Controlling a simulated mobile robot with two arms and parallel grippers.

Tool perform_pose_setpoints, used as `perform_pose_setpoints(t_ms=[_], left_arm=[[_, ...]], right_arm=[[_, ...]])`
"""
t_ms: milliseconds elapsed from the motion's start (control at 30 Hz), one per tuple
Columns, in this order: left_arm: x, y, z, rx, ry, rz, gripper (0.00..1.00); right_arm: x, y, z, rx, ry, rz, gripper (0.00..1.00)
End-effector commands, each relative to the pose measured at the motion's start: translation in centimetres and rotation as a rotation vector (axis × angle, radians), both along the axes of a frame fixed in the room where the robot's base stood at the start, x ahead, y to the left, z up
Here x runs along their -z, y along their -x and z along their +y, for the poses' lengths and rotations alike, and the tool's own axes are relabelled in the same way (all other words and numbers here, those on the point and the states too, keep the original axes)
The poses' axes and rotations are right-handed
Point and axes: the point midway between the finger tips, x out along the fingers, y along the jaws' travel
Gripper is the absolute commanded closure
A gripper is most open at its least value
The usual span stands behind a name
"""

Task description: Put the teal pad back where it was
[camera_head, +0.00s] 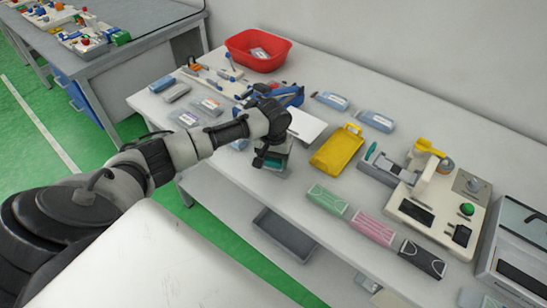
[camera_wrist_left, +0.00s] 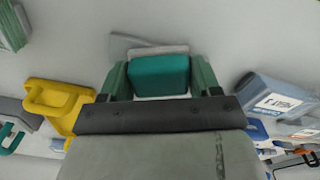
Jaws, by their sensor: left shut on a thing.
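The teal pad (camera_wrist_left: 158,78) sits between the two fingers of my left gripper (camera_wrist_left: 159,66), which is shut on it in the left wrist view. In the head view, my left gripper (camera_head: 271,162) points down over the near edge of the white table, and only a little teal shows between its fingers. A grey flat thing (camera_wrist_left: 122,44) lies just beyond the pad in the wrist view; I cannot tell whether the pad touches it. My right gripper is not in view.
Green (camera_head: 327,199), pink (camera_head: 373,228) and black (camera_head: 422,259) mask packs lie along the front edge. A yellow tray (camera_head: 336,152), a machine with a green button (camera_head: 440,205) and a red bin (camera_head: 258,48) stand on the table (camera_head: 310,240). Bottles and tools crowd the back left.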

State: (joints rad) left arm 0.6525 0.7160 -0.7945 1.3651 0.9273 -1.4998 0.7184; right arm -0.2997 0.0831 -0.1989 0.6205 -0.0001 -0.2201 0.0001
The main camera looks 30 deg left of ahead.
Motion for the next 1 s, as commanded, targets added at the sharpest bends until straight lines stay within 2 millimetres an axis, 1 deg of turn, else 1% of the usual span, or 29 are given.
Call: perform_pose_setpoints(t_ms=[133,167,300,567,667,767,1000], left_arm=[[0.3,0.0,0.0,-0.001,0.000,0.000,0.63],[0.2,0.0,0.0,-0.001,0.000,-0.001,0.33],[0.2,0.0,0.0,0.000,0.000,-0.001,0.12],[0.2,0.0,0.0,0.000,0.000,-0.001,0.12],[-0.4,0.0,0.0,0.000,0.000,-0.001,0.12],[-1.8,-0.1,0.0,-0.001,0.000,-0.003,0.12],[-7.0,-0.1,0.0,0.000,0.000,-0.005,0.12]], right_arm=[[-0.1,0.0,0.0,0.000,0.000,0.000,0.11],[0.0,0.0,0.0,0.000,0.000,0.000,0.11],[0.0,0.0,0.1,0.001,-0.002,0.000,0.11],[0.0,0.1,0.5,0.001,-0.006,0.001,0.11],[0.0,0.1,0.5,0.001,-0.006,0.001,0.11],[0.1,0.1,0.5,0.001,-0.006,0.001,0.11],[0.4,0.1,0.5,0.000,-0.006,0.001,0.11]])
